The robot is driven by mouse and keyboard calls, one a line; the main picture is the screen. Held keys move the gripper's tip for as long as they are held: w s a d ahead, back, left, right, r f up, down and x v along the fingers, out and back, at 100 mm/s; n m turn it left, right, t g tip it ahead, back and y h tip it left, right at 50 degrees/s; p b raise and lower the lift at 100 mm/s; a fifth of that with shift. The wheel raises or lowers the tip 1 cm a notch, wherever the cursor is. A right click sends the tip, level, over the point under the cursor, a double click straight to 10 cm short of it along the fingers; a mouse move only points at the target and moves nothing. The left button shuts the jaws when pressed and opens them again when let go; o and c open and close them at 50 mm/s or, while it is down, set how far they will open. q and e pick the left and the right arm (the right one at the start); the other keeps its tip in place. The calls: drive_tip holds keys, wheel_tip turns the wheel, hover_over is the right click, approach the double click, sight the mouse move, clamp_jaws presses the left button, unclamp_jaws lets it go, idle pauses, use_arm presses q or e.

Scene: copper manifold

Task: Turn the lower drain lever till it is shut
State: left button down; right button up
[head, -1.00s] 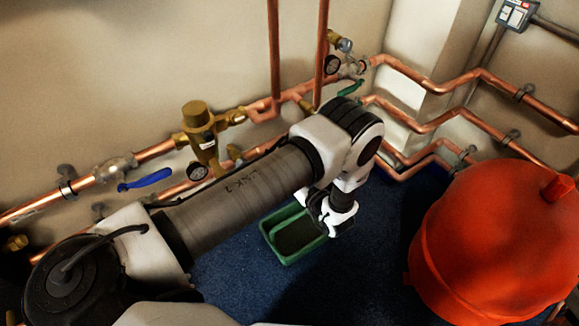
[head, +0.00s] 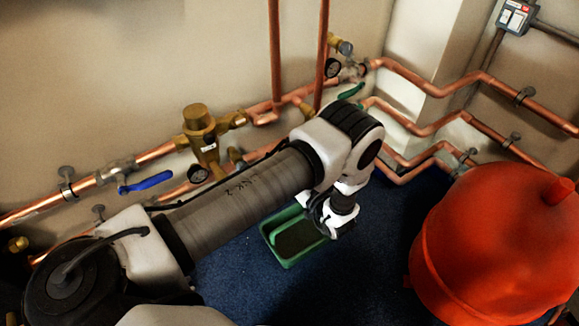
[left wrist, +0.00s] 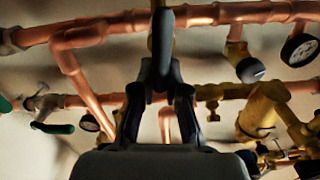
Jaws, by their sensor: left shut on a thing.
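In the left wrist view, my left gripper (left wrist: 160,100) is shut on a dark blue-grey lever handle (left wrist: 163,45), which stands upright in the picture between the two fingers. A brass fitting shows partly behind the handle; how far the lever is turned cannot be told. In the head view my left arm reaches over the floor, with its wrist beside the green tray; the fingertips and the held lever are hidden there behind my arm. My right gripper is not in view.
A green tray (head: 267,240) lies on the blue floor. Copper pipes (head: 150,154), a brass valve (head: 204,135) and a blue lever (head: 147,182) line the wall. A red tank (head: 490,245) stands at right. Green levers (left wrist: 52,128) show in the wrist view.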

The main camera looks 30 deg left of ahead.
use_arm(q)
drive_tip(key=shift+w+d+f+m+b, duration=0.15)
drive_tip(key=shift+w+f+m+b, duration=0.25)
drive_tip(key=shift+m, duration=2.4)
drive_tip(key=shift+w+d+f+m+b, duration=0.1)
drive_tip(key=shift+w+f+m+b, duration=0.3)
drive_tip(key=shift+m, duration=2.4)
drive_tip(key=shift+w+d+f+m+b, duration=0.2)
drive_tip(key=shift+f+m, duration=0.35)
drive_tip(key=shift+m, duration=2.25)
drive_tip(key=c, duration=1.2)
unclamp_jaws()
drive_tip(key=shift+f, duration=0.1)
wheel_tip(320, 180, up, 10)
drive_tip(key=shift+r, duration=0.1)
